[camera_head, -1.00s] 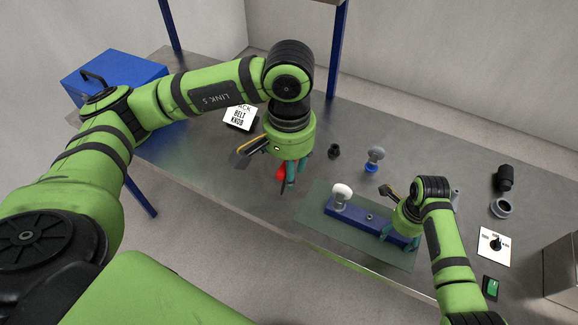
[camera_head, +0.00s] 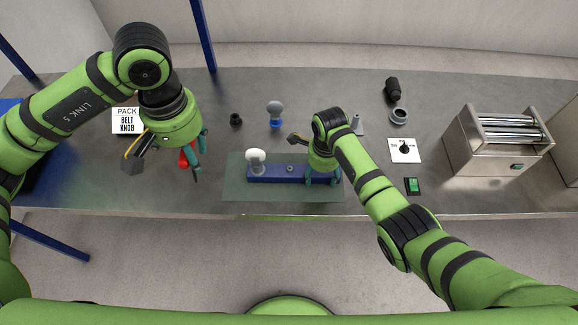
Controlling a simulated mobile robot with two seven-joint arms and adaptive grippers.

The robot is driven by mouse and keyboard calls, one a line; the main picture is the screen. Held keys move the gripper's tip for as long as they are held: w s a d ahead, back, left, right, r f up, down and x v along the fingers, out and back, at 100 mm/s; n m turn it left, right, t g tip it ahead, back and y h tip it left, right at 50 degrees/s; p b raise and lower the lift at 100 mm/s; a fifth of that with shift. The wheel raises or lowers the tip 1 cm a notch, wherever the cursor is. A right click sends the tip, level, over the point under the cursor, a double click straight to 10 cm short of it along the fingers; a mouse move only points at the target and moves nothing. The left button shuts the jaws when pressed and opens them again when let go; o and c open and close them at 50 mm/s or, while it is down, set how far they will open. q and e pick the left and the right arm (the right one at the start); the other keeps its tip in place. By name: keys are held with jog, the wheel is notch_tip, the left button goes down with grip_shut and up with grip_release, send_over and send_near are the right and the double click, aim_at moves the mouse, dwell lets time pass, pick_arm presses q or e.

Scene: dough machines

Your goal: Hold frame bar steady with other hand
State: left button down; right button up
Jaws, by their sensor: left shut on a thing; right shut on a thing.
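The blue frame bar (camera_head: 268,174) lies flat on a dark green mat (camera_head: 235,196). A white-topped knob (camera_head: 256,156) stands at its left end, and a small round fitting (camera_head: 290,168) shows near its middle. My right gripper (camera_head: 323,180) is shut on the bar's right end, and its body hides part of that end. My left gripper (camera_head: 195,166) is shut on a red thing (camera_head: 184,159), left of the mat. The fingers hide much of the red thing, so its full shape cannot be told.
Behind the mat stand a small black part (camera_head: 236,119) and a grey knob with a blue base (camera_head: 275,113). A label card (camera_head: 125,121) lies at the left. A dial card (camera_head: 404,151), a green switch (camera_head: 412,186) and a roller machine (camera_head: 478,151) are at the right.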

jog(key=shift+s+f, duration=0.2)
jog(key=shift+s, duration=0.05)
pick_arm(q)
jog(key=c, duration=1.6)
grip_release()
jog(key=shift+c, duration=0.2)
grip_shut()
pick_arm(e)
jog(key=o, duration=1.5)
jog(key=shift+c, duration=0.2)
pick_arm(q)
jog(key=shift+w, duration=0.1)
pick_arm(e)
jog(key=shift+w+r, duration=0.1)
jog(key=shift+w, duration=0.05)
jog(key=shift+r, duration=0.1)
